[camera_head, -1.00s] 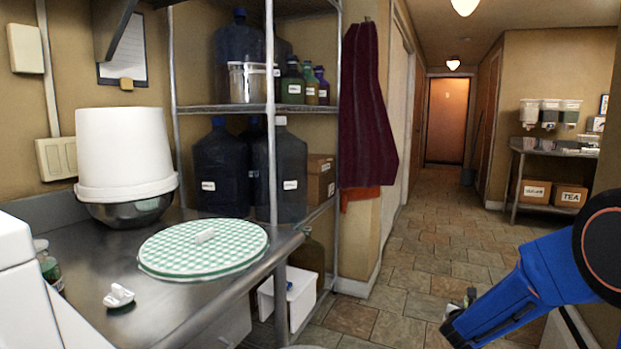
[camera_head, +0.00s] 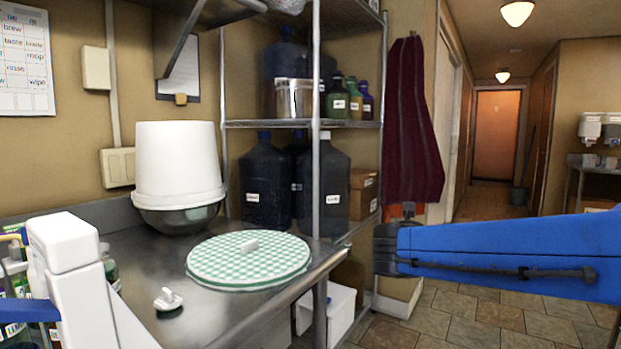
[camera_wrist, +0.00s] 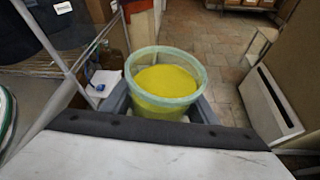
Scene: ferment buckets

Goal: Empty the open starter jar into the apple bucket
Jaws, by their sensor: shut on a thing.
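The open starter jar (camera_wrist: 158,99) is a clear, pale-green-rimmed tub with yellow contents, seen from above in the wrist view. It has no lid and looks about upright. My gripper (camera_wrist: 160,108) is shut on it, with a grey finger on each side. In the head view my gripper (camera_head: 386,249) is in the air right of the counter; the jar cannot be made out there. No bucket marked apple can be made out. A white bucket (camera_head: 178,160) stands upside down on a steel bowl (camera_head: 180,218) at the back of the counter.
A green-checked round cover (camera_head: 245,262) with a white knob lies flat on the steel counter (camera_head: 215,323). A small white object (camera_head: 168,299) is near it. A wire shelf (camera_head: 275,124) with dark jugs stands behind. The tiled floor (camera_head: 470,318) is open at right.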

